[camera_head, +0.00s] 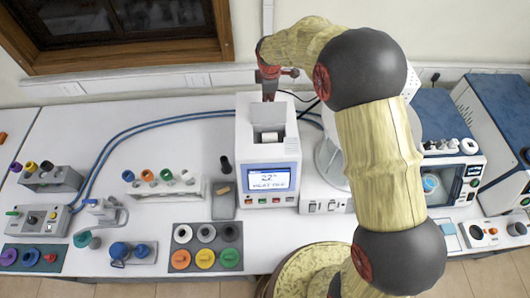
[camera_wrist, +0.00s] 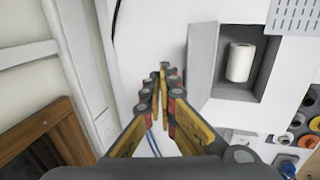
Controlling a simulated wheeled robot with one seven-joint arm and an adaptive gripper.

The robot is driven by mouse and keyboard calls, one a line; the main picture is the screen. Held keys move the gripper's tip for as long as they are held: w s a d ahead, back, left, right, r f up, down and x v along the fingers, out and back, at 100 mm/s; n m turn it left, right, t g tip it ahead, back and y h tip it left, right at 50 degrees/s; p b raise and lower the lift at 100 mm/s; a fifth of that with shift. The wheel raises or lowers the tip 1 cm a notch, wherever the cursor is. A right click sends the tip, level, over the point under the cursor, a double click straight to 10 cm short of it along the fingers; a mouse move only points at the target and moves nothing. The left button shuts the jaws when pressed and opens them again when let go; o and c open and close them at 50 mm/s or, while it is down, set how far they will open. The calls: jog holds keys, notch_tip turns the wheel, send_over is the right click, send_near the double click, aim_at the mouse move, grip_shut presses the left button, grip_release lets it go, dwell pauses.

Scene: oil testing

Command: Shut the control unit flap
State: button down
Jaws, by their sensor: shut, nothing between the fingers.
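The control unit (camera_head: 270,188) is a white box with a lit screen and buttons on its front. Its top opening holds a white cylinder (camera_wrist: 241,62). The flap (camera_wrist: 203,55) stands open along one side of the opening in the wrist view. In the head view the flap (camera_head: 267,112) stands upright at the back of the opening. My gripper (camera_wrist: 164,72) is shut and empty, on the outer side of the flap, away from the opening. In the head view my gripper (camera_head: 269,92) is at the back of the unit, its tips partly hidden. I cannot tell whether it touches the flap.
Blue hoses (camera_head: 130,130) run along the table behind the unit. A rack of vials (camera_head: 162,185) and a tray of coloured caps (camera_head: 206,247) stand to the left. A blue-and-white instrument (camera_head: 455,180) stands to the right. The wall is close behind my gripper.

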aim_at(269, 112)
dwell(0.3)
jog(key=shift+s+f+b, duration=0.15)
jog(key=shift+s+b, duration=0.45)
jog(key=shift+s, duration=2.9)
jog(key=shift+s+f+b, duration=0.2)
jog(key=shift+s+b, duration=0.15)
jog(key=shift+s, duration=0.45)
jog(key=shift+s+f+b, duration=0.2)
jog(key=shift+s+b, duration=0.15)
jog(key=shift+s, duration=0.45)
notch_tip(269, 112, up, 9)
jog(key=p, duration=0.5)
jog(key=shift+d, duration=0.1)
